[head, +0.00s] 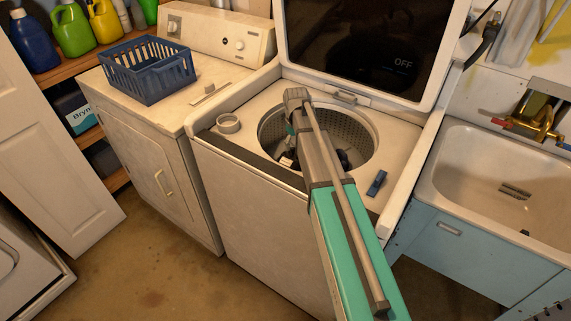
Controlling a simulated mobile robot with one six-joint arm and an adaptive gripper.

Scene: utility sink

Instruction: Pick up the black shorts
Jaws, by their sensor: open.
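The open top-loading washer (255,205) stands in the middle of the head view. A dark shape (343,158) lies low in its drum, to the right of my arm; it may be the black shorts, but it is too small and shaded to be sure. My arm reaches over the washer front, and my gripper (287,161) hangs down inside the left part of the drum. It is open, small in the view and partly covered by my arm. I cannot tell whether it touches any cloth.
The washer's raised lid (365,45) stands behind the drum. A blue item (377,183) and a round white cup-like object (229,124) rest on the washer top. A blue basket (150,75) sits on the dryer (150,160) to the left. A sink (490,180) stands at right.

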